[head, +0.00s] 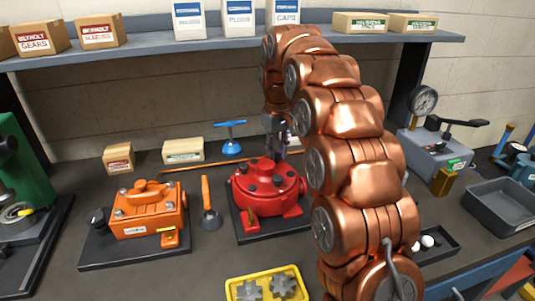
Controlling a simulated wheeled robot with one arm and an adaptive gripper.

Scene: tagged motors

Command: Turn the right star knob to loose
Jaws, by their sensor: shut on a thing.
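A red round motor housing (264,187) with dark knobs or bolts on top sits on a dark base plate in the middle of the bench. My gripper (281,153) points down at the back right of this housing. Its jaws are shut on a small part there, which I take to be the right star knob. The fingers and my arm hide most of that part, so its shape and turn angle cannot be told. An orange motor (148,208) with a black knob (98,218) at its left stands on another plate to the left.
A blue T-handled valve (231,138) stands behind. A yellow tray (234,291) with grey gears is in front. A gauge device (436,149) and grey bin (496,207) are at right. My arm covers the bench right of the red housing.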

